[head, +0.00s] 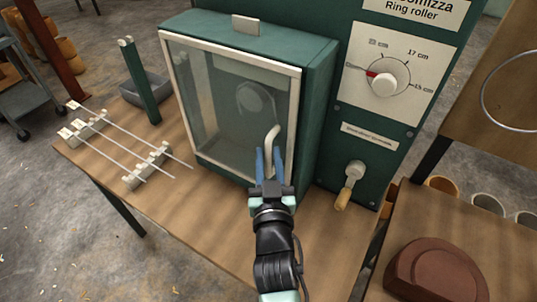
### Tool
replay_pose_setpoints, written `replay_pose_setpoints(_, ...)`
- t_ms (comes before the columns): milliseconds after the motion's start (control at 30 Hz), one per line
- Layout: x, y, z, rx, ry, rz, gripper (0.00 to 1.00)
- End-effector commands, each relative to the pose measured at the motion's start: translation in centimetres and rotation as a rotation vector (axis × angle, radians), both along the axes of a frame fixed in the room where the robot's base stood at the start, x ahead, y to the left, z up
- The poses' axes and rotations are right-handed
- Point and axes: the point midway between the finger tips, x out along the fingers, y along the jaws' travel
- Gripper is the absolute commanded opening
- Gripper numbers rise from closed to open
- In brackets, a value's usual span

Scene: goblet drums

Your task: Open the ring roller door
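The ring roller is a dark green cabinet with a glazed door in a pale frame (230,55). The door looks closed against the cabinet, and a round part shows dimly behind the glass. A cream curved handle (272,138) stands near the door's lower right side. My gripper (268,162) is at the handle, with its blue fingers on either side of the handle's lower part. The fingers are apart, but I cannot tell whether they press on the handle. The gripper hides the handle's lower end.
A green panel (340,110) to the right carries a dial (388,82) and a crank (350,180). A brown block (435,272) lies at lower right.

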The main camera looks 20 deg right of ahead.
Motion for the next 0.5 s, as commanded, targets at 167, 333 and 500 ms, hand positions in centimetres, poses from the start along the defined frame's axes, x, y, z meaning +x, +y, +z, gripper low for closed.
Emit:
replay_pose_setpoints(167, 0.04, -0.01, -0.02, 0.000, 0.000, 0.000, 0.30)
replay_pose_setpoints(333, 0.03, -0.01, -0.01, 0.000, 0.000, 0.000, 0.12)
replay_pose_setpoints(500, 0.02, -0.01, -0.01, 0.000, 0.000, 0.000, 0.00)
